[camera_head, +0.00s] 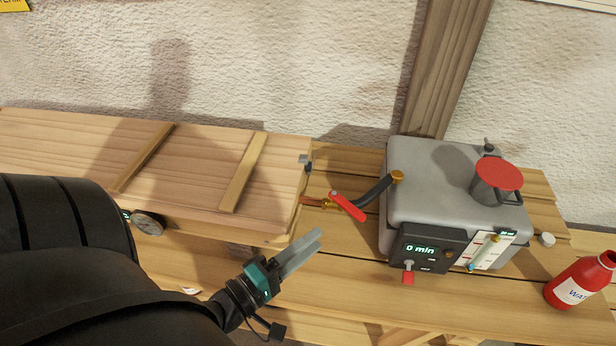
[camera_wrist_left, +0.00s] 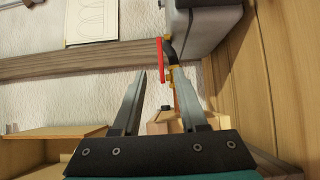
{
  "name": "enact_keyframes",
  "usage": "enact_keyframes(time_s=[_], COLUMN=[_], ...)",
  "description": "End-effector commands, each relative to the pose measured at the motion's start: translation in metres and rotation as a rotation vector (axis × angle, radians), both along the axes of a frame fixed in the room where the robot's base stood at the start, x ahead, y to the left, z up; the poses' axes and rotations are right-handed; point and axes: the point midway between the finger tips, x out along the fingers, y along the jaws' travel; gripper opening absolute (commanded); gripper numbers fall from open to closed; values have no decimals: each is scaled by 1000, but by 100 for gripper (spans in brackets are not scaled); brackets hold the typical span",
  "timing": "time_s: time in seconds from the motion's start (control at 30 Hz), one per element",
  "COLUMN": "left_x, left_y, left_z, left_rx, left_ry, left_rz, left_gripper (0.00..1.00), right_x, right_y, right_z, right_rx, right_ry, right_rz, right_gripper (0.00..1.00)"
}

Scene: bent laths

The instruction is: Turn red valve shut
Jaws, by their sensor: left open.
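The red valve's lever (camera_head: 348,206) sits on a small brass fitting (camera_head: 326,203) between the wooden box and a dark hose. The lever slants down to the right in the head view. In the left wrist view the red lever (camera_wrist_left: 160,62) stands upright in the picture, beyond the fingertips and in line with the gap between them. My left gripper (camera_head: 318,240) is open and empty, below and left of the lever in the head view, apart from it. The left wrist view shows its two spread fingers (camera_wrist_left: 157,74). My right gripper is not in view.
A grey boiler (camera_head: 430,170) with a "0 min" display and a red-lidded filler (camera_head: 497,180) stands right of the valve. A long wooden box (camera_head: 200,180) lies left. A red water bottle (camera_head: 580,280) stands at far right. The bench front (camera_head: 340,300) is clear.

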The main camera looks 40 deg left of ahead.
Motion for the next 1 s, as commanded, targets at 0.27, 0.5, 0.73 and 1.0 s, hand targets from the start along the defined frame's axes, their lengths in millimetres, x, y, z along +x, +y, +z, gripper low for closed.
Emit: enact_keyframes(time_s=[0.27, 0.5, 0.73, 1.0], left_x=[1, 47, 104, 139], left_y=[-1, -32, -81, -108], left_z=[0, 1, 9, 27], left_rx=[2, 84, 300, 634], left_ry=[2, 67, 186, 311], left_rz=[-3, -118, -343, -591], left_gripper=[34, 6, 0, 0], right_x=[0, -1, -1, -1], right_y=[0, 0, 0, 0], right_z=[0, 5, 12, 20], right_rx=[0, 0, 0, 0], right_ry=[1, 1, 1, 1], right_rz=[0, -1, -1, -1], right_gripper=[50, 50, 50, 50])
